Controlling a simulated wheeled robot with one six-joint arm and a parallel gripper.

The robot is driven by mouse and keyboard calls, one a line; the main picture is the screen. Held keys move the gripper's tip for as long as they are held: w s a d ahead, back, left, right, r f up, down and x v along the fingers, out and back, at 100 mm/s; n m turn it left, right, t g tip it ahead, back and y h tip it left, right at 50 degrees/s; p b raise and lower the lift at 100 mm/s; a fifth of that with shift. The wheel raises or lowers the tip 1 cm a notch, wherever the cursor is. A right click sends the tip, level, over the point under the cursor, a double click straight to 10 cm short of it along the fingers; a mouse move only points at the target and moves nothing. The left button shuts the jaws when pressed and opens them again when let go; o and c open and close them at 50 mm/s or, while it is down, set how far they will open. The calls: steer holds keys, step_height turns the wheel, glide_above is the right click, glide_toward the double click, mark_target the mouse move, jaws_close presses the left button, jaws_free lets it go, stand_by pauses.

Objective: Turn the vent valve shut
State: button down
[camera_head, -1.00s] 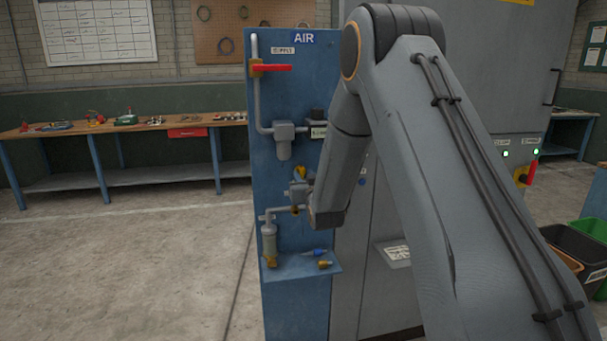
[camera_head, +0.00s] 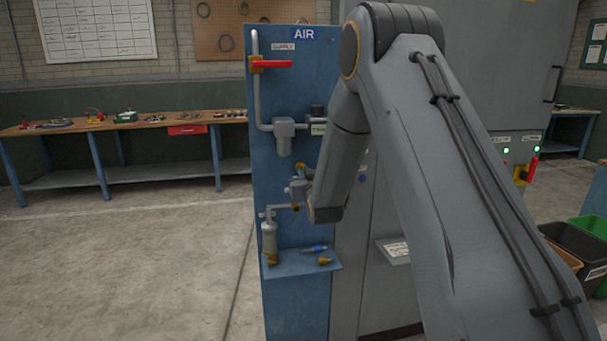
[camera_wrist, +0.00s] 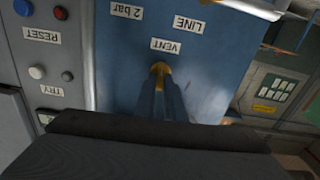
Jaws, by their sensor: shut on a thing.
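In the wrist view the yellow handle (camera_wrist: 160,69) lies just below the VENT label (camera_wrist: 166,46) in the picture. My gripper (camera_wrist: 161,90) is shut on this handle, its two fingers close together at the yellow part. My wrist and fingers hide part of the valve, and its body is hard to make out.
A red supply handle (camera_head: 272,64) lies horizontally higher on the panel. Blue and brass fittings (camera_head: 320,255) lie on a small shelf below. A grey cabinet with RESET and TRY buttons (camera_wrist: 37,72) adjoins the panel. The floor to the left is open.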

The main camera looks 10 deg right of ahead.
steer(key=shift+a+f+n+b, duration=0.1)
steer(key=shift+n+b, duration=2.25)
steer(key=shift+n, duration=1.95)
steer(key=shift+a+f+n+b, duration=0.1)
steer(key=shift+n+b, duration=2.25)
steer(key=shift+n, duration=1.95)
steer(key=c, duration=1.8)
jaws_free()
steer(key=shift+c, duration=0.2)
steer(key=shift+s, duration=0.1)
